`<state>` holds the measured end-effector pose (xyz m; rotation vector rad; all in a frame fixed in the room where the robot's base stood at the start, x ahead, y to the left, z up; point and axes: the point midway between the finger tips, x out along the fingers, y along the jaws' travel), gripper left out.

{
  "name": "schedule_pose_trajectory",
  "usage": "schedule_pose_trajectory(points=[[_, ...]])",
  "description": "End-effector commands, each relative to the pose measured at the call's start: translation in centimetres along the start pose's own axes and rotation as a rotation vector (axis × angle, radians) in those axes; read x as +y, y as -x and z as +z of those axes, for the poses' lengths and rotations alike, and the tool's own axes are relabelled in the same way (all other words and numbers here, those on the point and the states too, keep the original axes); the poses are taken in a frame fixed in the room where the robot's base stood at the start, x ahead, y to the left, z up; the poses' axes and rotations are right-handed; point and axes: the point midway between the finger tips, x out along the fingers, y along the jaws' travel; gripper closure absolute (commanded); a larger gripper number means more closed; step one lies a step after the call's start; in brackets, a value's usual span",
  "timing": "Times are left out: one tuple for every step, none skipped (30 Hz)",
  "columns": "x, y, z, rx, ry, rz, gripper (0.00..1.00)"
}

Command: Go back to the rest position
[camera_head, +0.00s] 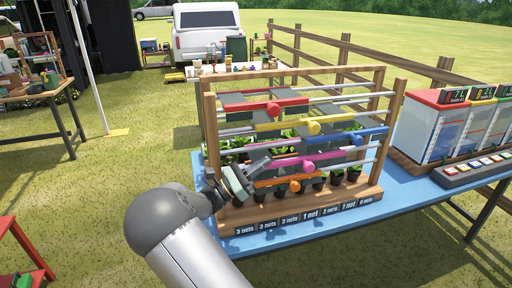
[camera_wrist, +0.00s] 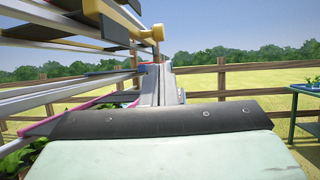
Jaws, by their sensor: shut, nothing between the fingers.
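My gripper (camera_head: 254,167) is in front of the left part of a wooden rack (camera_head: 209,140) on a blue table (camera_head: 285,231). Its fingers are closed together with nothing between them. In the wrist view the gripper fingers (camera_wrist: 166,88) point along the rack's metal rails (camera_wrist: 60,98), which lie close on the left. I cannot tell whether the fingers touch the rack. The rack has coloured sliding bars with knobs, among them a yellow knob (camera_head: 313,128) and a red bar (camera_head: 262,106). Small potted plants (camera_head: 337,177) stand along its base.
Clear bins with coloured lids (camera_head: 440,99) and a button panel (camera_head: 480,168) stand on the table's right. A wooden fence (camera_head: 345,48) and a white vehicle (camera_head: 205,40) are behind. A cluttered wooden table (camera_head: 40,92) stands at left. Open grass lies left of my arm.

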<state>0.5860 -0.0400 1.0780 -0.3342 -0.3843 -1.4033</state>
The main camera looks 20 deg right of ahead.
Motion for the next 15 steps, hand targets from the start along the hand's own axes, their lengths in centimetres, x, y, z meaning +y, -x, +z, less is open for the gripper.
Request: schedule_pose_trajectory(points=[[0.0, 0.1, 0.0, 0.0, 0.0, 0.0, 1.0], [0.0, 0.1, 0.0, 0.0, 0.0, 0.0, 1.0], [0.0, 0.1, 0.0, 0.0, 0.0, 0.0, 1.0], [-0.3, -0.2, -0.2, 0.017, -0.002, -0.011, 1.0], [-0.9, -0.7, -0.6, 0.046, -0.006, -0.027, 1.0], [-1.8, -1.5, -1.2, 0.096, -0.015, -0.055, 1.0], [-2.7, -2.1, -1.8, 0.143, -0.023, -0.082, 1.0], [-3.9, -2.7, -2.6, 0.2, -0.035, -0.116, 1.0], [-5.7, -3.5, -3.8, 0.292, -0.057, -0.171, 1.0], [-7.2, -4.0, -4.7, 0.367, -0.078, -0.217, 1.0], [-8.9, -4.2, -5.5, 0.445, -0.104, -0.27, 1.0], [-11.1, -4.3, -6.6, 0.551, -0.142, -0.343, 1.0], [-12.8, -4.2, -7.3, 0.628, -0.174, -0.4, 1.0], [-14.3, -3.8, -8.0, 0.704, -0.209, -0.459, 1.0], [-16.4, -3.1, -8.5, 0.801, -0.258, -0.541, 1.0]])
